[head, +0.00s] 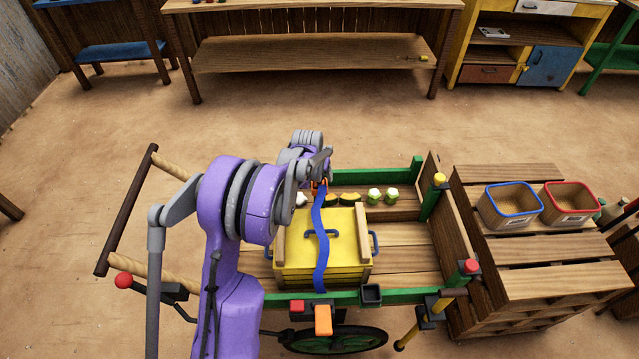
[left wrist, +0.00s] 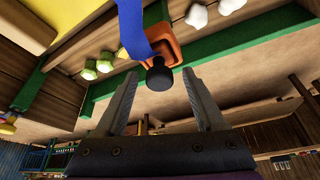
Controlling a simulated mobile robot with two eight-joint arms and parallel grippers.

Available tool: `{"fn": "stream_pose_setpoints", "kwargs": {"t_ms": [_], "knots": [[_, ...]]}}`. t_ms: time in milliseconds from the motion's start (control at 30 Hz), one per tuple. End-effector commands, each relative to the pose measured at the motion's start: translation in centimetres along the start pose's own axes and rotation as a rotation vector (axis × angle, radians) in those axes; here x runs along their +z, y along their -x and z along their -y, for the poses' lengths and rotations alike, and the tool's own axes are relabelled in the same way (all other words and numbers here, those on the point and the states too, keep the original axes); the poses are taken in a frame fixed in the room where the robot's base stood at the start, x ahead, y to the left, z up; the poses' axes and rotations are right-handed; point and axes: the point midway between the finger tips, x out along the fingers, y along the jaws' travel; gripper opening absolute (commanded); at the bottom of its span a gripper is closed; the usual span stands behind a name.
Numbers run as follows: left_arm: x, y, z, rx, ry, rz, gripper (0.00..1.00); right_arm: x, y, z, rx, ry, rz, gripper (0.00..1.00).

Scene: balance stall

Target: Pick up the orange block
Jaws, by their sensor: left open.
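An orange block (head: 323,320) sits at the near green rail of the cart, below the near end of a blue strap (head: 322,250). A second orange piece (head: 318,184) is at the strap's far end, by my left gripper (head: 318,178). In the left wrist view this orange piece (left wrist: 164,47) has a black round knob (left wrist: 159,76) and the blue strap (left wrist: 132,30) against it. My left gripper (left wrist: 160,78) is open, its fingers on either side of the knob, with nothing visibly clamped. The arm partly hides the far orange piece in the head view. My right gripper is not in view.
The strap lies over a yellow-lidded crate (head: 292,254) on the wooden cart. White, yellow and green items (head: 375,196) stand behind it. Bins (head: 510,222) stand on pallets at right.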

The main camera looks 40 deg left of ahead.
Motion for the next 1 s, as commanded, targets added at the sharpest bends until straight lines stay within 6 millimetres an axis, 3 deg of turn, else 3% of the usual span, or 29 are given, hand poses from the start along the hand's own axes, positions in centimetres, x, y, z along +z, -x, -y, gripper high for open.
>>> {"fn": "stream_pose_setpoints", "kwargs": {"t_ms": [233, 267, 633, 1000], "knots": [[0.02, -0.27, -0.02, 0.0, 0.0, 0.0, 0.71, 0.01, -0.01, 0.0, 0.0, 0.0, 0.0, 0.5], [0.02, -0.27, -0.02, 0.0, 0.0, 0.0, 0.68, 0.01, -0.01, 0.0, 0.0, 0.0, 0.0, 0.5], [0.02, -0.24, -0.02, 0.0, 0.0, 0.0, 0.01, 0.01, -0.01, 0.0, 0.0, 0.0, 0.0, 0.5], [-0.08, 0.0, -0.02, 0.0, 0.0, 0.0, 0.0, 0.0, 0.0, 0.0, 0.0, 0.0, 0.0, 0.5]]}}
